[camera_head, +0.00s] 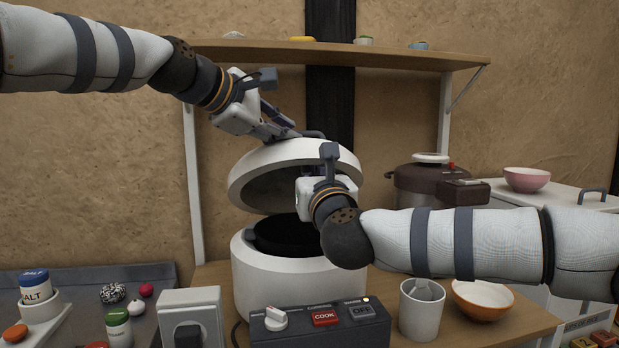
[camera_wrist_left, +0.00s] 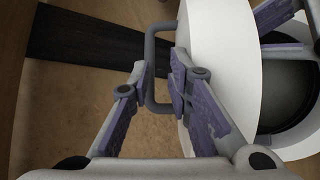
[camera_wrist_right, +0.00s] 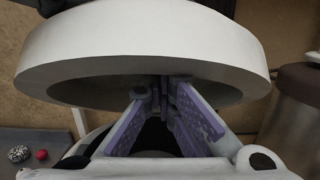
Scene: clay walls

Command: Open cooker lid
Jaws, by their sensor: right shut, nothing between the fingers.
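The white rice cooker (camera_head: 285,285) stands on the wooden counter with its domed lid (camera_head: 275,160) tilted up and the dark pot (camera_head: 280,235) partly visible. My left gripper (camera_head: 290,128) is at the lid's top. In the left wrist view its fingers (camera_wrist_left: 162,82) are partly apart, on either side of the grey lid handle's (camera_wrist_left: 151,70) outer bar, with a gap beside the bar. My right gripper (camera_head: 330,155) is in front of the lid. In the right wrist view its fingers (camera_wrist_right: 160,88) are shut and empty, under the lid's hollow underside (camera_wrist_right: 90,90); contact is unclear.
A control box (camera_head: 290,335) with a COOK button sits in front of the cooker. A white cup (camera_head: 420,315) and an orange bowl (camera_head: 482,300) stand to its right. A brown cooker (camera_head: 420,190) is behind my right arm. A wooden shelf (camera_head: 390,58) spans above.

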